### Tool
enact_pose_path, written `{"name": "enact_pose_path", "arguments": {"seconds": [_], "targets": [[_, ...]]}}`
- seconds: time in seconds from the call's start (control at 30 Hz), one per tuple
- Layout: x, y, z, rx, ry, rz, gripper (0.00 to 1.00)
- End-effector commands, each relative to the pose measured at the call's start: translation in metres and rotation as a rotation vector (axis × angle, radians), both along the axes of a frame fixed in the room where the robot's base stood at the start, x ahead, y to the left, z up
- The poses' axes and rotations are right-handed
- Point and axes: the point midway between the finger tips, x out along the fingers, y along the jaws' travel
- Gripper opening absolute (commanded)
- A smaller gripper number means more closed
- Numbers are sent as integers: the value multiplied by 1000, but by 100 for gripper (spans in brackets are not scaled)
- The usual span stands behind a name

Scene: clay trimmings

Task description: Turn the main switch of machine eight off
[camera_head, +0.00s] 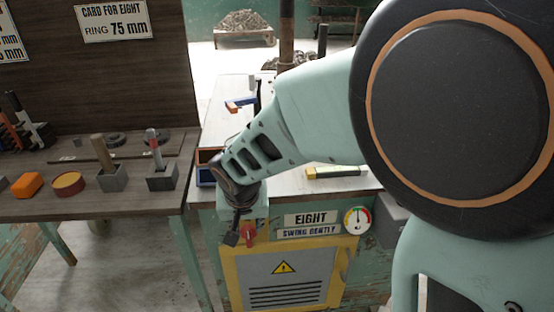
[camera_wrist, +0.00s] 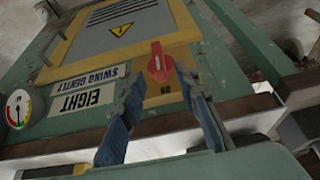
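The red main switch (camera_head: 249,235) sits on the front of the green machine, left of the EIGHT label (camera_head: 311,219) and above the yellow-framed panel. In the wrist view the red switch (camera_wrist: 159,63) shows whole, its handle roughly in line with the picture's vertical; small marks beside it are too small to read. My gripper (camera_head: 239,226) is in front of the machine's upper left, close to the switch. In the wrist view my gripper (camera_wrist: 160,80) is open, its two fingers on either side of the switch with nothing held. Whether a finger touches it I cannot tell.
A SWING GENTLY label (camera_head: 308,232) and a round gauge (camera_head: 357,219) are right of the switch. A grey louvred door (camera_head: 290,280) with a warning triangle is below. A wooden bench (camera_head: 130,205) with blocks and tools stands left.

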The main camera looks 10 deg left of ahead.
Motion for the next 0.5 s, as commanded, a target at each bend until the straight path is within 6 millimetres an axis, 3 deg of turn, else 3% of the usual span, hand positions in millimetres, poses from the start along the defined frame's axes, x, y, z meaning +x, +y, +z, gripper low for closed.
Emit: {"name": "enact_pose_path", "arguments": {"seconds": [0.03, 0.2, 0.5], "targets": [[3, 0, -13, -2, 2, -1, 29], [14, 3, -37, -2, 1, 1, 29], [21, 5, -51, 0, -1, 1, 29]]}}
